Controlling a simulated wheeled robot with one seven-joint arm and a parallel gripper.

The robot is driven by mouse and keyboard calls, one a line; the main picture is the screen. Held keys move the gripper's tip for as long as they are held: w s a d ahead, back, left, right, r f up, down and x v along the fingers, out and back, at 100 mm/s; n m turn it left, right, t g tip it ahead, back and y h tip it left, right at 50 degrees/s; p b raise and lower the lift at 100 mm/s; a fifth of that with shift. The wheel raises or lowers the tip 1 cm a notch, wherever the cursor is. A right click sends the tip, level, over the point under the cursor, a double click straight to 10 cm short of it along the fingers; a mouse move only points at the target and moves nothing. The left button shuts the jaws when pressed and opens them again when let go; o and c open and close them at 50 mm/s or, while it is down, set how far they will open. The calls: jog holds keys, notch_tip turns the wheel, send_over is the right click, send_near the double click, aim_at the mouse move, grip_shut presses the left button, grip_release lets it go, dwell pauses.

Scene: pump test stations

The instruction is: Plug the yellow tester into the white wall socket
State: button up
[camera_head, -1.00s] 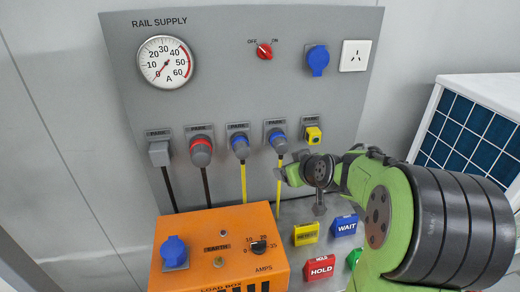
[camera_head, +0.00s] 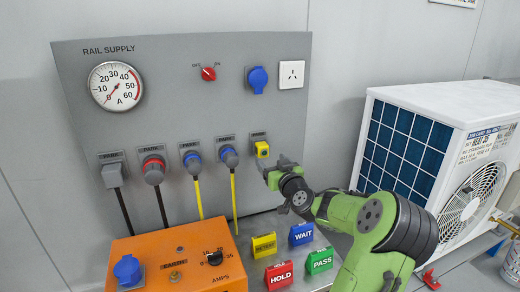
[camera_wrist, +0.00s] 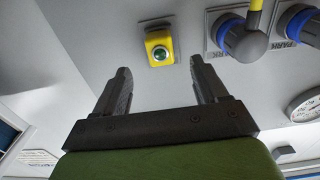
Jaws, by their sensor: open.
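The yellow tester (camera_head: 262,149) sits in the rightmost parking holder on the grey panel. In the wrist view the tester (camera_wrist: 160,47) shows a green round face, ahead of my fingers and between their lines. My gripper (camera_head: 275,165) is just right of and below the tester in the head view. Its two fingers (camera_wrist: 159,82) are apart with nothing between them, and a gap separates them from the tester. The white wall socket (camera_head: 291,74) is at the panel's upper right, its slots bare.
Several parked plugs with cables hang left of the tester, including a blue one (camera_head: 229,156). A blue socket (camera_head: 258,79) is beside the white one. Below are an orange load box (camera_head: 185,255) and coloured tags such as WAIT (camera_head: 301,234). A white outdoor unit (camera_head: 440,150) stands right.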

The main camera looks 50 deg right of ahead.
aim_at(264, 153)
jog(key=p+x, duration=0.1)
jog(key=x, duration=0.6)
jog(key=shift+w+d+p, duration=0.2)
jog(key=shift+w+p, duration=0.15)
jog(key=shift+b, duration=0.75)
dwell(0.5)
jog(key=shift+c, duration=0.3)
grip_shut()
jog(key=shift+b+v, duration=2.35)
jog(key=shift+v, duration=0.75)
jog(key=shift+r, duration=0.1)
